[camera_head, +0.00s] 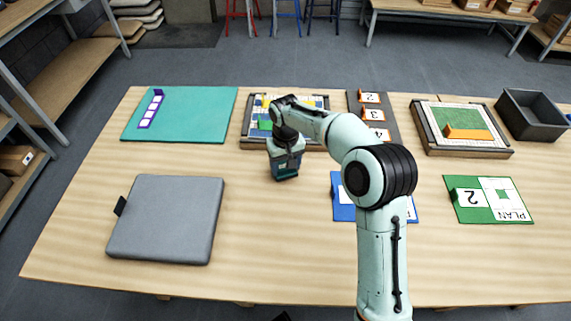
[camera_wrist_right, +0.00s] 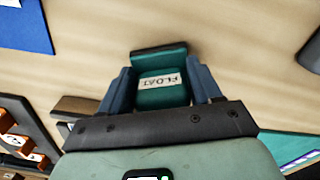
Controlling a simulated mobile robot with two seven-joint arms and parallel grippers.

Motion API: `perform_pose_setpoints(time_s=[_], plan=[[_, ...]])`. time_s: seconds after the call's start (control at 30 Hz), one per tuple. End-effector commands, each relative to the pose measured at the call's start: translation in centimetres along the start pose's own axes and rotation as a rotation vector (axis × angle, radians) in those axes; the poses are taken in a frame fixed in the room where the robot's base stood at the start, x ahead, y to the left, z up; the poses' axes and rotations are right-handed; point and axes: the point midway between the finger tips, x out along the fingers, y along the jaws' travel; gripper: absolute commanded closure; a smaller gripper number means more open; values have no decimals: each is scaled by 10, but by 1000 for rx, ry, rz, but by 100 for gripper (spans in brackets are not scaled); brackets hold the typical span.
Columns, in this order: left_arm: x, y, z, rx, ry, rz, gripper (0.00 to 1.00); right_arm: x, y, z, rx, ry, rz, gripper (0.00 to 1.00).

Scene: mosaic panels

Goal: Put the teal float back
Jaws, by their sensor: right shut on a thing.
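The teal float (camera_head: 286,174), a small block with a white label reading FLOAT, is in my right gripper (camera_head: 286,163). In the right wrist view the teal float (camera_wrist_right: 162,97) sits between the two blue-grey fingers of the right gripper (camera_wrist_right: 161,88), which are shut on its sides. The gripper points down over bare wood near the middle of the table, in front of the framed mosaic panel (camera_head: 248,142). I cannot tell whether the float touches the table. My left gripper is not in view.
A teal mat (camera_head: 205,118) with a purple strip lies back left, a grey slab (camera_head: 165,220) front left. A numbered dark rack (camera_head: 356,107), a green-orange framed panel (camera_head: 462,151) and a dark bin (camera_head: 532,115) stand right. Blue (camera_head: 342,212) and green (camera_head: 490,214) cards lie in front.

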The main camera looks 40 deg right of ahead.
Motion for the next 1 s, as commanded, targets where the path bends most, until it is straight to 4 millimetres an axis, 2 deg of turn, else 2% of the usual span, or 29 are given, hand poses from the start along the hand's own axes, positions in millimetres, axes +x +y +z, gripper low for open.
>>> perform_pose_setpoints(time_s=[0.27,0.3,0.33,0.37,0.63,0.73,0.87,1.0], plan=[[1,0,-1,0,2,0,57,3,0,0,0,1,0,75],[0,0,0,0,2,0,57,2,0,0,0,1,0,23],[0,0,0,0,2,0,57,2,0,0,0,1,0,14],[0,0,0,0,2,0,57,2,0,0,0,1,0,11],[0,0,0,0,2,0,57,1,0,0,0,1,0,11],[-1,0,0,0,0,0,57,-5,0,-1,0,3,-1,11],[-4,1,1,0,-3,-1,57,-25,0,-1,1,6,-1,11],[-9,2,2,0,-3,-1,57,-56,-1,-1,1,7,-2,11]])
